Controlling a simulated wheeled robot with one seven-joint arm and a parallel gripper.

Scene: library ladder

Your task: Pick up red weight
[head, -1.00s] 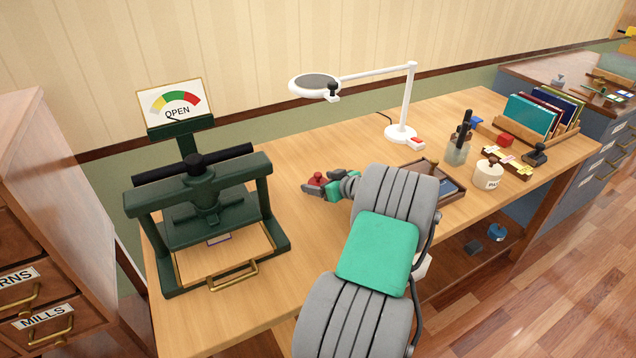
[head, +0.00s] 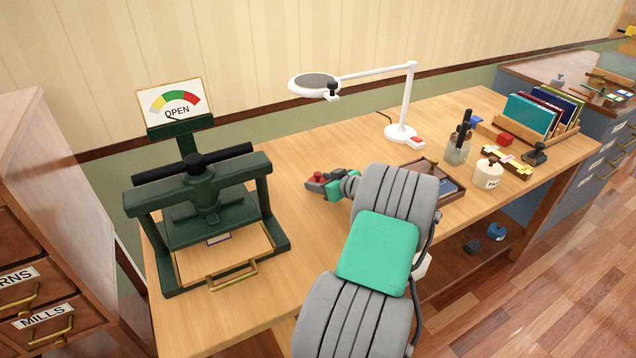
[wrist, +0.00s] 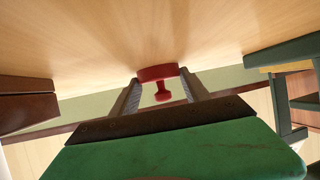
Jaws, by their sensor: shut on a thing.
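The red weight (head: 318,177) is a small knobbed piece over the wooden bench (head: 290,150), between the green press and the lamp. My gripper (head: 316,183) is shut on it. In the wrist view, the red weight (wrist: 158,73) shows its disc and knob between the two grey fingers of my gripper (wrist: 160,88). The fingers partly cover it in the head view. I cannot tell whether its base touches the bench or is just clear of it.
The green press (head: 205,215) with its "OPEN" dial stands to the left. The white lamp (head: 402,130) stands behind right. A wooden tray (head: 452,190), brush jar (head: 458,150) and paste pot (head: 488,172) are to the right. The bench between press and gripper is clear.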

